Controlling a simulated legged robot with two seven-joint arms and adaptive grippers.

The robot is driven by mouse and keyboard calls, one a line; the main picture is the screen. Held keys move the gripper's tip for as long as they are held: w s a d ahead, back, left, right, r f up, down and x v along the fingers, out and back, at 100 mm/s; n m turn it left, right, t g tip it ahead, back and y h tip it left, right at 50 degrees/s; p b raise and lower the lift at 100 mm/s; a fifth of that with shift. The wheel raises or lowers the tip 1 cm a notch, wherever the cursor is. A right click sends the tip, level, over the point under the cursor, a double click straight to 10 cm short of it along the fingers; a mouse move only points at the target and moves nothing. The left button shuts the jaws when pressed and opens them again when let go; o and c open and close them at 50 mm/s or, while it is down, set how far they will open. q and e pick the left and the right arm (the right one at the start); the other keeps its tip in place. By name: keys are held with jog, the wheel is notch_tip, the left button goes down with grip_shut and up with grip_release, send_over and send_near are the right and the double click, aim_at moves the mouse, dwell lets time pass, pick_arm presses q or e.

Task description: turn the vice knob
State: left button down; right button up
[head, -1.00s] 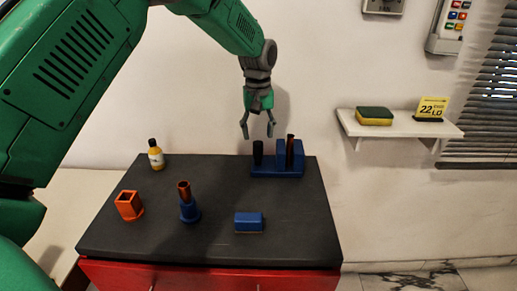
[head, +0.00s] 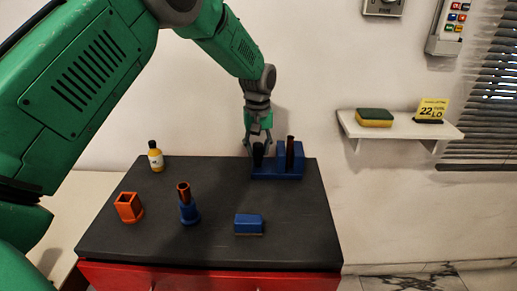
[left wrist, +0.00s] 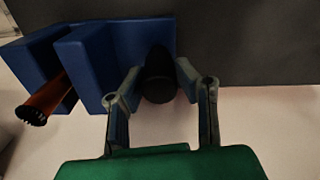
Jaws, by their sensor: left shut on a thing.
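The blue vice (head: 291,158) stands at the back right of the dark bench top, and its blue jaws (left wrist: 85,60) show in the left wrist view. A brown tube (head: 290,153) stands between the jaws; its toothed end shows in the left wrist view (left wrist: 38,112). The black vice knob (left wrist: 159,75) is at the vice's left side, partly hidden by my fingers in the head view. My left gripper (head: 257,146) is shut on the knob, one finger on each side of it in the left wrist view (left wrist: 153,84). My right gripper is not in view.
On the bench top (head: 220,235) are a yellow bottle (head: 156,158), an orange square holder (head: 129,206), a blue stand (head: 189,212) with a brown tube (head: 184,190), and a blue block (head: 249,223). A wall shelf (head: 400,130) holds a sponge (head: 374,117) and a sign (head: 432,108).

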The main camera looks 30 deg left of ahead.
aim_at(258, 143)
pick_arm(q)
jog(key=m+p, duration=0.1)
jog(key=p, duration=0.1)
jog(key=shift+r+m+p, duration=0.2)
jog(key=shift+m+p, duration=0.1)
jog(key=shift+p, duration=0.1)
jog(key=shift+f+m+p, duration=0.15)
jog(key=shift+m+p, duration=0.15)
jog(key=c, duration=1.3)
grip_release()
jog(key=shift+o, duration=0.2)
jog(key=shift+w+r, duration=0.1)
jog(key=shift+r, duration=0.2)
notch_tip(258, 143, up, 11)
